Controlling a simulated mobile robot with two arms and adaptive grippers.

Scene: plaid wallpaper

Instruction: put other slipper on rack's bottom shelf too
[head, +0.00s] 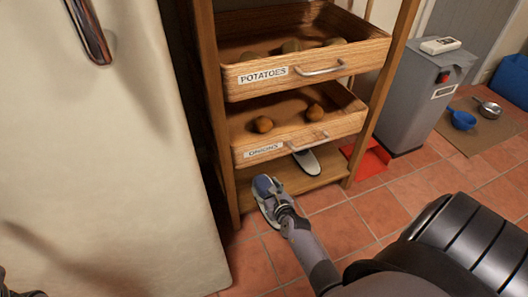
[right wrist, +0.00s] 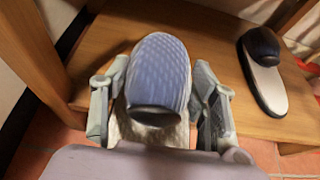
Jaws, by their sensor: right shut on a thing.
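The wooden rack's bottom shelf (head: 314,180) lies low, under the onions drawer. One slipper (head: 307,161), dark with a pale sole, rests on its right side; it also shows in the right wrist view (right wrist: 264,75). My right gripper (head: 272,199) is shut on the other slipper (head: 265,187), which has a blue textured upper. In the right wrist view this slipper (right wrist: 158,75) sits between the fingers, at the shelf's front left edge. I cannot tell whether it touches the shelf. Only a dark bit, perhaps my left gripper (head: 18,288), shows at the bottom left corner.
The onions drawer (head: 291,136) hangs close above the shelf, and the potatoes drawer (head: 306,76) is higher. Rack posts stand at both sides. A large cream cabinet or fridge (head: 100,160) stands left. A grey bin (head: 412,100) and red dustpan-like thing (head: 368,160) are right.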

